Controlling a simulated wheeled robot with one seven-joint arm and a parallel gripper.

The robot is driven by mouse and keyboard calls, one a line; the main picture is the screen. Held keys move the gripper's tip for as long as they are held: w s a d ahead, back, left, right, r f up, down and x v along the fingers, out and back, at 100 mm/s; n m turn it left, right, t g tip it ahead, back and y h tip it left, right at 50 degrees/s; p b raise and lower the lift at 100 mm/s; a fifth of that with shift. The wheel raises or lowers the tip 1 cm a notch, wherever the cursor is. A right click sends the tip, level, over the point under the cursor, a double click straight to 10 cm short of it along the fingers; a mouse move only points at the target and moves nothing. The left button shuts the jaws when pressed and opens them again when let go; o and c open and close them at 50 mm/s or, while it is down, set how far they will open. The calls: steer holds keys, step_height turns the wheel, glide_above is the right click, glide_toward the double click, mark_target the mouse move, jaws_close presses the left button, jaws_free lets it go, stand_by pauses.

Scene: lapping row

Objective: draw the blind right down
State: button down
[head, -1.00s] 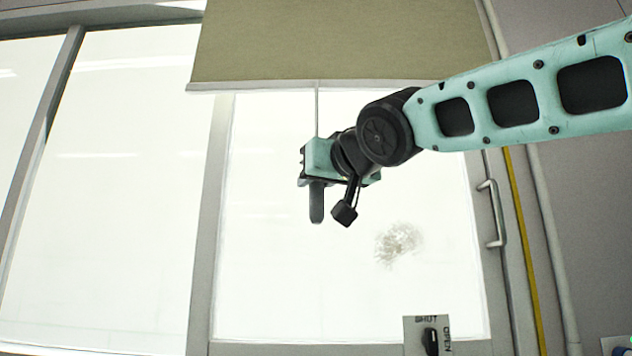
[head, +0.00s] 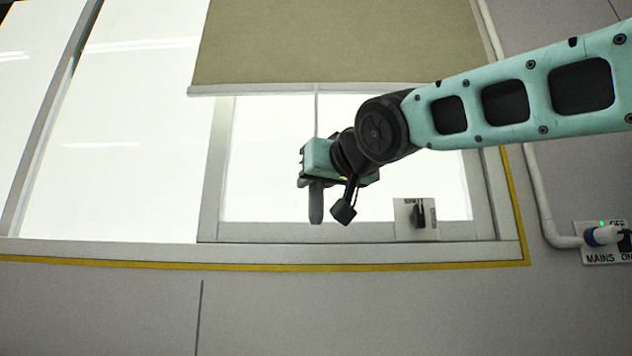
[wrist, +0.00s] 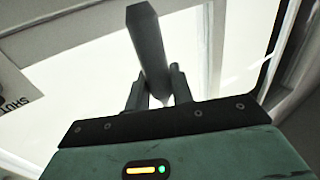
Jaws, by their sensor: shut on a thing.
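The olive-beige blind (head: 340,42) hangs over the right-hand window, with its pale bottom bar (head: 270,90) still above the sill. Bare bright glass (head: 265,190) shows below the bar. A thin pull cord (head: 317,112) runs down from the bar to my gripper (head: 316,195). In the wrist view my gripper (wrist: 158,90) is shut on a grey tapered pull (wrist: 148,45), which sticks out past the fingers. My gripper is below the bar, in front of the glass, and hides the cord's lower end.
A lever switch panel (head: 416,217) sits at the window's lower right; its lettering also shows in the wrist view (wrist: 12,95). The window sill (head: 360,252) has a yellow stripe (head: 300,267) under it. A mains switch (head: 603,240) and pipe (head: 545,200) are at right.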

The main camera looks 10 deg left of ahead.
step_height(320, 180, down, 22)
steer(key=b, duration=2)
steer(key=shift+f, duration=0.2)
steer(key=c, duration=1.3)
jaws_free()
steer(key=shift+o, duration=0.2)
steer(key=shift+s, duration=0.1)
steer(key=v, duration=1.7)
